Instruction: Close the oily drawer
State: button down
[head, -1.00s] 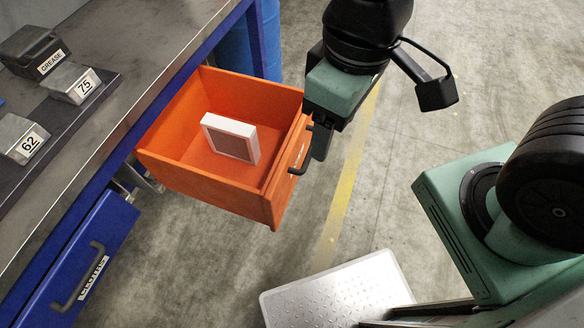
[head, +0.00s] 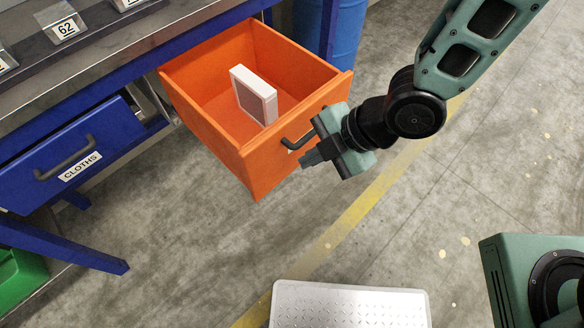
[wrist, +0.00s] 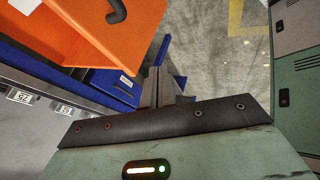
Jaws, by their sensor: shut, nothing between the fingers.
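The orange drawer (head: 225,150) stands pulled out from under the workbench, with a white-framed grey block (head: 254,95) upright inside it. Its dark handle (head: 298,141) is on the front face; a label beside it is mostly hidden by my gripper. My gripper (head: 308,160) is shut and empty, just in front of that face near the handle. I cannot tell whether it touches. In the wrist view the shut fingers (wrist: 160,85) show below and right of the orange drawer (wrist: 100,35), clear of its handle (wrist: 117,11).
A blue drawer (head: 75,160) labelled CLOTHS is left of the orange one. The steel workbench (head: 130,40) carries numbered blocks, one marked 62 (head: 63,24). A blue barrel (head: 345,30) stands behind. A treaded metal plate (head: 350,305) is at the bottom; the floor in front of the drawer is clear.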

jog(key=b, duration=0.1)
send_near(255, 171)
notch_tip(255, 171, down, 4)
jog(key=s, duration=0.3)
jog(key=shift+w+a+r+p, duration=0.2)
jog(key=shift+w+a+p, duration=0.2)
jog(key=shift+w+a, duration=1.05)
